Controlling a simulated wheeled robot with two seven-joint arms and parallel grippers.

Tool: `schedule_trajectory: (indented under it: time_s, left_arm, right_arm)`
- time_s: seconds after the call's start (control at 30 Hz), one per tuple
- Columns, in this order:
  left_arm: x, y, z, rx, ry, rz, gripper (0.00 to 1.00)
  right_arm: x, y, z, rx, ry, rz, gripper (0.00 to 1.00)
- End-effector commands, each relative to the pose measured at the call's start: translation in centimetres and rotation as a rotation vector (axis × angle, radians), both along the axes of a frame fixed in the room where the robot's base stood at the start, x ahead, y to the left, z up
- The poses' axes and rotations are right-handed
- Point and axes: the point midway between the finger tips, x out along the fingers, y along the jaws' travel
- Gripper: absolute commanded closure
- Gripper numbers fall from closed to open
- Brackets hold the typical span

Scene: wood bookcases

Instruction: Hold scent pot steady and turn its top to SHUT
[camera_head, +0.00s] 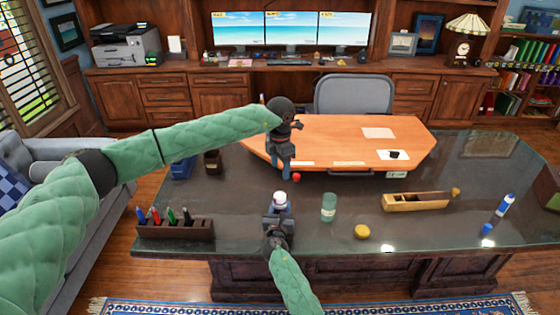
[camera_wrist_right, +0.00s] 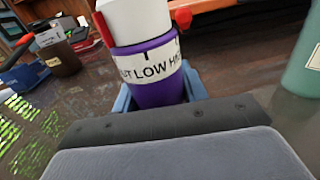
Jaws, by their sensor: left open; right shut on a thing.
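The scent pot has a white top and a purple body with a white band of words (camera_wrist_right: 150,70). "LOW" faces the right wrist view, with parts of other words at either side. A red mark (camera_wrist_right: 103,30) is at the top's left edge; I cannot tell which word it lines up with. In the head view the pot (camera_head: 281,201) stands upright at the desk's front middle. My right gripper (camera_head: 278,222) is shut on its body from the front. My left gripper (camera_head: 285,172) is open and empty, behind and above the pot, pointing down.
A green jar (camera_head: 328,207) stands close right of the pot. A yellow object (camera_head: 361,231), a wooden plane (camera_head: 415,203) and a glue bottle (camera_head: 504,205) lie further right. A red object (camera_head: 297,177) is behind the pot. A pen holder (camera_head: 175,230) stands left; the desk between is clear.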

Motion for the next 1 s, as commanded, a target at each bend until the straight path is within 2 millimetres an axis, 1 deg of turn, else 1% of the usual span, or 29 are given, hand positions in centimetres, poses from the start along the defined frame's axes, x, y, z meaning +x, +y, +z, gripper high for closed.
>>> schedule_trajectory:
  time_s: [0.03,0.13,0.17,0.43,0.57,0.67,0.77,1.0]
  left_arm:
    - [0.0,0.0,0.0,0.000,0.000,0.000,0.40]
    - [0.0,0.0,0.0,0.000,0.000,0.000,0.40]
    - [0.0,0.0,0.0,0.000,0.000,0.000,0.40]
    - [0.0,0.0,0.0,0.000,0.000,0.000,0.40]
    - [0.0,0.0,0.0,0.000,0.000,0.000,0.40]
    - [0.0,0.0,0.0,0.000,0.000,0.000,0.40]
    - [0.0,0.0,0.0,0.000,0.000,0.000,0.40]
    - [0.0,0.0,0.0,0.000,0.000,0.000,0.40]
  right_arm:
    - [0.0,0.0,0.0,0.000,0.000,0.000,0.55]
    - [0.0,0.0,0.0,0.000,0.000,0.000,0.36]
    - [0.0,0.0,0.0,0.000,0.000,0.000,0.32]
    - [0.0,0.0,0.0,0.000,0.000,0.000,0.32]
    - [-0.6,0.1,0.0,0.000,0.000,0.000,0.32]
    - [-1.8,0.2,-0.1,0.000,0.000,0.001,0.32]
    - [-3.4,0.3,-0.1,0.000,0.001,0.000,0.32]
    - [-7.9,0.8,-0.1,0.000,0.001,0.001,0.32]
